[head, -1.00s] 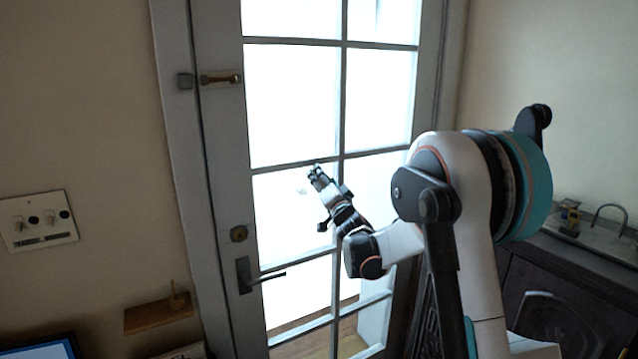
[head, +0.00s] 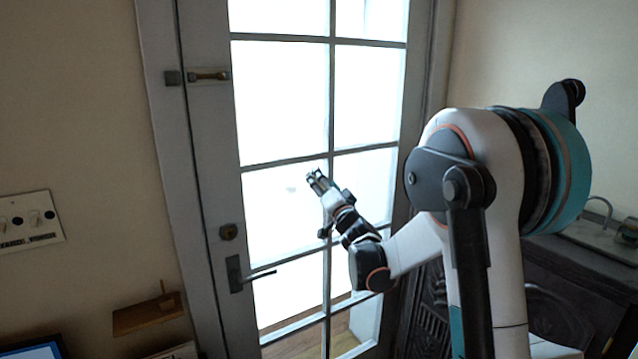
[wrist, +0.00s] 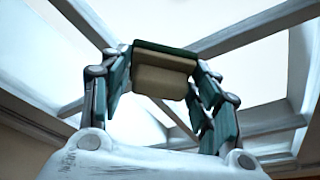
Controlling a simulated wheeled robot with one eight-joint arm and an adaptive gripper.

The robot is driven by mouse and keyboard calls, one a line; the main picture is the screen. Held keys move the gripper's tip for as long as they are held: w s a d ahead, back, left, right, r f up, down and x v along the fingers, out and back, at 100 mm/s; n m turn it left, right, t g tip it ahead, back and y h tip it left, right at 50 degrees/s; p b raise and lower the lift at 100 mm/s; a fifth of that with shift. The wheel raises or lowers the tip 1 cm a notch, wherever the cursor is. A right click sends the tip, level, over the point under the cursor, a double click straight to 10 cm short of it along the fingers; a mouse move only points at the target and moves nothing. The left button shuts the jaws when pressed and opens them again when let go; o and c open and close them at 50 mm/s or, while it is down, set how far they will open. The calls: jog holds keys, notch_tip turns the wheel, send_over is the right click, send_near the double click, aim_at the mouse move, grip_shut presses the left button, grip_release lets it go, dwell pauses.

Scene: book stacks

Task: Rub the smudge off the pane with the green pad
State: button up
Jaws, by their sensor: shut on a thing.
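The pane (head: 275,215) is a bright glass panel in the white-barred door, above the handle's level. A faint grey smudge (head: 291,189) shows on it, just left of my gripper's tip in the head view. My gripper (head: 316,180) points up and left toward the door, near the upright bar beside the pane. In the wrist view my gripper (wrist: 160,85) is shut on the pad (wrist: 165,52), which has a dark green face and a tan block behind it. The pad is hard to make out in the head view. I cannot tell whether it touches the glass.
White bars (head: 285,162) divide the glass around the pane. The door handle (head: 250,275) sticks out below left, with a lock (head: 229,232) above it. A small wooden shelf (head: 148,315) is at lower left. A dark cabinet (head: 560,275) stands at right.

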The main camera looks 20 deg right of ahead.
jog(key=shift+s, duration=0.2)
jog(key=s, duration=0.2)
jog(key=shift+s+d, duration=0.3)
jog(key=shift+s, duration=0.05)
dwell(0.6)
jog(key=b, duration=0.4)
send_near(299, 188)
jog(key=s+a+r, duration=0.1)
jog(key=s+a, duration=0.1)
jog(key=shift+w+a+r, duration=0.1)
jog(key=shift+w+a, duration=0.15)
jog(key=shift+w, duration=0.65)
jog(key=shift+w+a+r, duration=0.1)
jog(key=shift+w+a, duration=0.2)
jog(key=shift+w, duration=0.65)
jog(key=shift+w+a, duration=0.25)
jog(key=shift+w, duration=0.65)
jog(key=shift+w+a, duration=0.2)
jog(key=shift+w, duration=0.75)
jog(key=shift+w+d, duration=0.2)
jog(key=shift+d, duration=0.8)
jog(key=shift+w+d, duration=0.15)
jog(key=shift+d, duration=0.8)
